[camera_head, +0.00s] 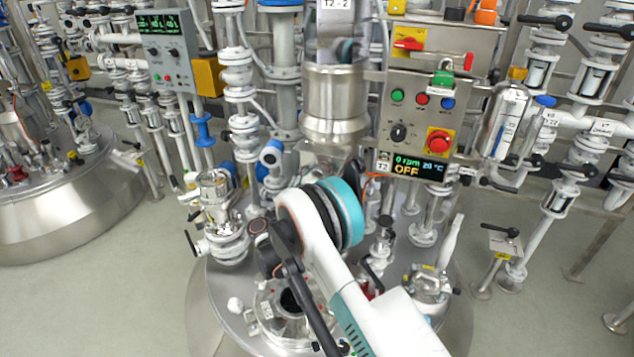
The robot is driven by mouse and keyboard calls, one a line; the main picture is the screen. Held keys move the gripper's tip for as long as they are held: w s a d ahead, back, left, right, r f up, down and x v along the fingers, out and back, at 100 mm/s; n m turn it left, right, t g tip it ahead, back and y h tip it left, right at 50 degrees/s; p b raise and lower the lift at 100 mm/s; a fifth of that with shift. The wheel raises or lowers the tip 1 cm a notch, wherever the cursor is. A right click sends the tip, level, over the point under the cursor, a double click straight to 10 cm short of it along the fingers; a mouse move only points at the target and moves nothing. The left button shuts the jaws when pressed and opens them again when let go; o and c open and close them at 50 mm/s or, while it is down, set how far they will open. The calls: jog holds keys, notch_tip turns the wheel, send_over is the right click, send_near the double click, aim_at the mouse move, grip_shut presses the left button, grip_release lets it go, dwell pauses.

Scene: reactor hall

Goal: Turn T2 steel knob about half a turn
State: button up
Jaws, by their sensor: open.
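The T2 control panel (425,125) stands upright at the upper middle right, with a T2 label beside its display. A round dark rotary knob (398,132) sits at its lower left; I cannot make out a steel finish. Its pointer direction is too small to read surely. The display (412,166) reads 0 rpm, 20 °C and OFF. My white arm with a teal ring crosses the lower middle, below and left of the panel. My gripper is not visible; the arm hides the space behind it. Nothing of my arm covers the knob.
A red stop button (438,141) on a yellow plate sits right of the knob, with green (397,95), red and blue buttons above. A steel column (335,100) stands left of the panel. Vessel-lid fittings surround my arm.

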jog(key=shift+w+d+r, duration=0.1)
jog(key=shift+w+d, duration=0.15)
jog(key=c, duration=0.9)
jog(key=shift+c, duration=0.2)
jog(key=shift+m, duration=0.3)
jog(key=shift+r+m+g+y+p, duration=0.15)
jog(key=shift+m+g, duration=0.5)
jog(key=shift+m, duration=0.8)
jog(key=shift+f+m+g+y+p, duration=0.2)
jog(key=shift+m+g, duration=0.45)
jog(key=shift+m, duration=0.8)
